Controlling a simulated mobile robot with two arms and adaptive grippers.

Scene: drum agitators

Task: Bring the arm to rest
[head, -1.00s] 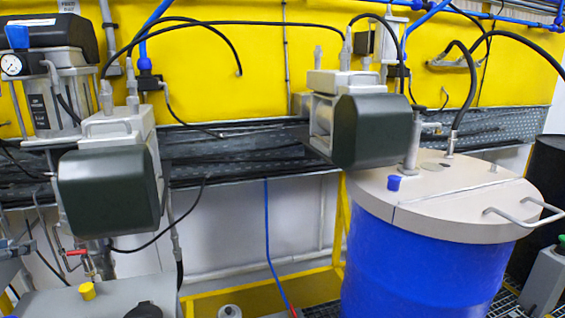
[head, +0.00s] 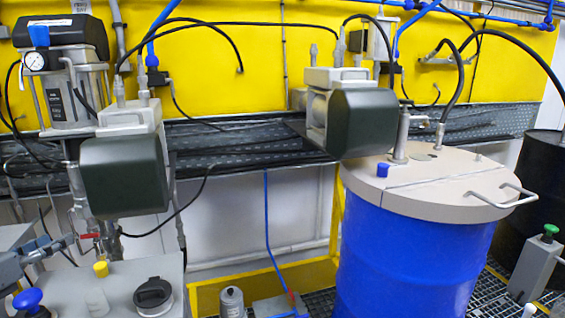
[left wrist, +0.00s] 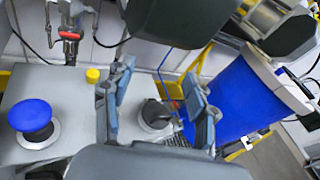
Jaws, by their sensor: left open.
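My left gripper (head: 62,243) shows at the left edge of the head view, in front of the grey machine top. In the left wrist view its two blue-grey fingers stand wide apart, and the left gripper (left wrist: 155,95) is open with nothing held between them. Below and beyond it is the grey machine top (head: 125,280) with a blue push button (head: 28,298), a yellow cap (head: 100,269) and a black round cap (head: 153,296). The blue button (left wrist: 30,116) lies left of the fingers in the wrist view. My right gripper is in neither view.
A blue drum (head: 410,260) with a beige lid (head: 440,190) stands at the right. Two dark-fronted agitator heads (head: 125,175) (head: 360,123) stand before a yellow wall. A red-handled valve (left wrist: 70,36) and pipes rise behind the machine top. Hoses hang across the back.

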